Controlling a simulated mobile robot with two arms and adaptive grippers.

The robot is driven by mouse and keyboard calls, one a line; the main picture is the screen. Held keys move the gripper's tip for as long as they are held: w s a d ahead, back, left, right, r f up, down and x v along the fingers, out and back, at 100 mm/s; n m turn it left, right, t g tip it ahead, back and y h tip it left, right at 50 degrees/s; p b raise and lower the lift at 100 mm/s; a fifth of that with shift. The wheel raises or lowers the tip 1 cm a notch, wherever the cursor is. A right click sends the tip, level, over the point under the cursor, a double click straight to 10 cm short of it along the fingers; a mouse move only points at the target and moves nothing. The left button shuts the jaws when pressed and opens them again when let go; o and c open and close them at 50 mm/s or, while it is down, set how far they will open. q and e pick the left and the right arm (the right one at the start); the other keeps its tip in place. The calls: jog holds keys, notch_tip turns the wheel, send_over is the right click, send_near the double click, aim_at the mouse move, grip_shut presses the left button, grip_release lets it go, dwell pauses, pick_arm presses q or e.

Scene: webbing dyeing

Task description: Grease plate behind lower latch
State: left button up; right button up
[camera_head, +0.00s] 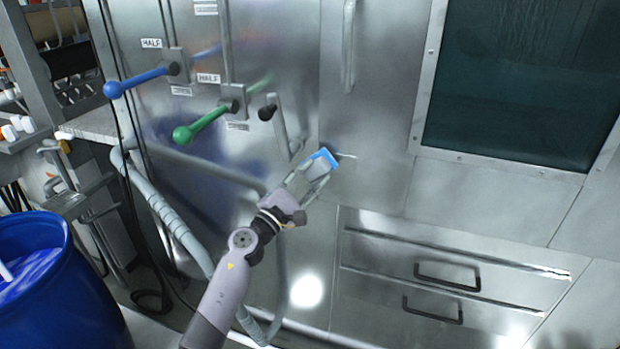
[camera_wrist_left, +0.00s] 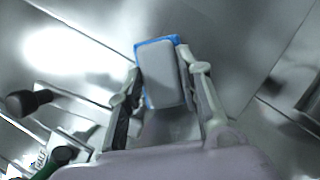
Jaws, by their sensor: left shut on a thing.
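My left gripper (camera_head: 313,175) is shut on a small block (camera_head: 324,157) with a blue face and a grey body. The block is at the steel panel (camera_head: 375,175); whether it touches the metal I cannot tell. In the left wrist view the block (camera_wrist_left: 163,75) sits between the two fingers of my left gripper (camera_wrist_left: 163,85), its blue edge outward. A short latch lever with a black knob (camera_head: 267,112) is on the panel, up and left of the gripper. Which part is the plate behind the lower latch I cannot tell. My right gripper is out of view.
Levers with a blue knob (camera_head: 113,90) and a green knob (camera_head: 183,135) stick out from the panel at left. A grey hose (camera_head: 165,215) hangs below them. A blue drum (camera_head: 75,300) stands at lower left. Drawers with black handles (camera_head: 447,277) are at lower right.

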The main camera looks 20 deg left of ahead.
aim_at(337, 167)
pick_arm(q)
jog(key=shift+w+b, duration=0.35)
jog(key=shift+w, duration=0.25)
jog(key=shift+d+r, duration=0.1)
jog(key=shift+d, duration=0.05)
jog(key=shift+s+d+p, duration=0.15)
jog(key=shift+d+p, duration=0.35)
jog(key=shift+d, duration=3.65)
jog(key=shift+a+b, duration=0.6)
jog(key=shift+a, duration=1.55)
jog(key=shift+a+b, duration=0.65)
jog(key=shift+a, duration=0.75)
jog(key=shift+w+a, duration=0.2)
jog(key=shift+a, duration=0.55)
jog(key=shift+s, duration=0.1)
